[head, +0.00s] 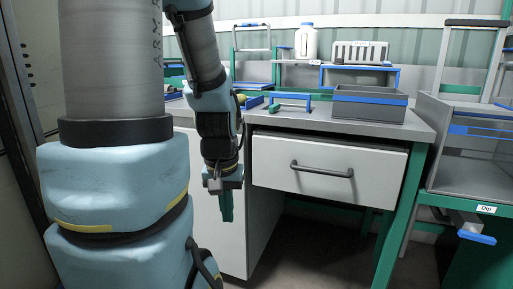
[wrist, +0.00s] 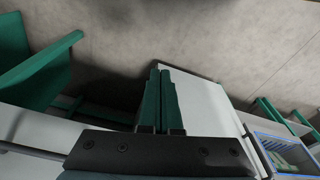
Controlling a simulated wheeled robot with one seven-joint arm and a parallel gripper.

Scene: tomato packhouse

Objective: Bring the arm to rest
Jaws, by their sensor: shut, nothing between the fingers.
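My gripper (head: 226,206) hangs at the end of my arm with its green fingers pointing down, in front of the workbench and left of its drawer. In the wrist view my gripper (wrist: 159,75) shows its two green fingers side by side, shut with nothing between them. The floor (wrist: 200,40) and a white cabinet panel (wrist: 195,100) lie beyond the fingers. My arm's upper links fill the left of the head view and hide part of the bench.
A grey crate (head: 368,107), a white bottle (head: 306,42) and a blue-edged stand (head: 360,68) are on the bench (head: 420,128). A rack marked "Dip" (head: 486,209) stands at right. Floor space under the bench is open.

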